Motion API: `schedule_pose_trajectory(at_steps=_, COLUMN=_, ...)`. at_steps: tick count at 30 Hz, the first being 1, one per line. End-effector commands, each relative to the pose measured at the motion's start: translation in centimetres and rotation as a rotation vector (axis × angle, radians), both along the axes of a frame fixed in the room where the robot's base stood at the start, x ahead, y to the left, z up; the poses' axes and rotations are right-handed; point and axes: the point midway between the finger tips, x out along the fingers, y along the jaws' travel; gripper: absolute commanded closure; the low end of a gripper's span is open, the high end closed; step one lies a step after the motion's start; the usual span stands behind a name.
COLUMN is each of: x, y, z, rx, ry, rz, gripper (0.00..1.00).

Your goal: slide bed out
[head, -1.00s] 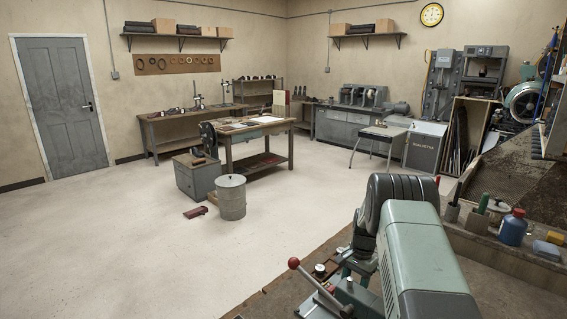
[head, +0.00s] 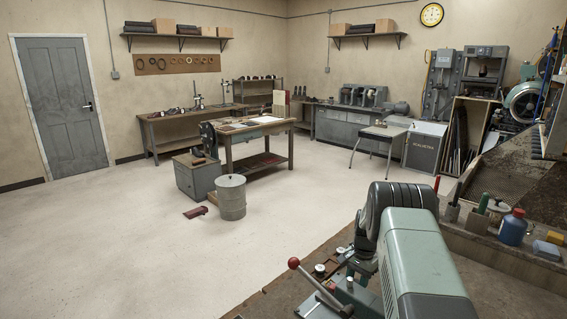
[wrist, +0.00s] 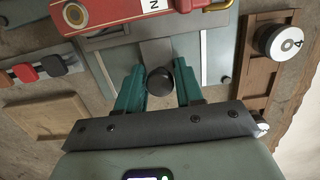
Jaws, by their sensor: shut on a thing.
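In the wrist view, the two teal fingers of my gripper (wrist: 159,84) stand on either side of a round black knob (wrist: 160,81), shut on it. The knob sits at the near end of a grey metal strip (wrist: 156,51), which looks like part of the sliding bed and runs back under a red machine body (wrist: 130,14). Lighter grey plates lie on both sides of the strip. In the head view my own arm covers the gripper and the knob.
In the wrist view, a white-topped dial (wrist: 287,40) stands on a brown wooden piece at right. Red and black blocks (wrist: 25,72) and a wooden board (wrist: 48,115) lie at left. In the head view, a red-knobbed lever (head: 294,263) rises left of my arm.

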Motion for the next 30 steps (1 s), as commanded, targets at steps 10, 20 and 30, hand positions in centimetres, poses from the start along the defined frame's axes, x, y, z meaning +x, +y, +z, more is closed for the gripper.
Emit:
schedule_pose_trajectory(at_steps=10, x=1.6, y=-1.5, z=0.0, rx=-0.001, ry=-0.004, rz=0.000, gripper=0.81)
schedule_pose_trajectory(at_steps=20, x=2.1, y=-2.0, z=0.0, rx=0.000, ry=-0.001, rz=0.000, gripper=0.81)
schedule_pose_trajectory(at_steps=30, x=2.7, y=-2.6, z=-0.1, rx=0.000, ry=-0.004, rz=-0.001, gripper=0.81)
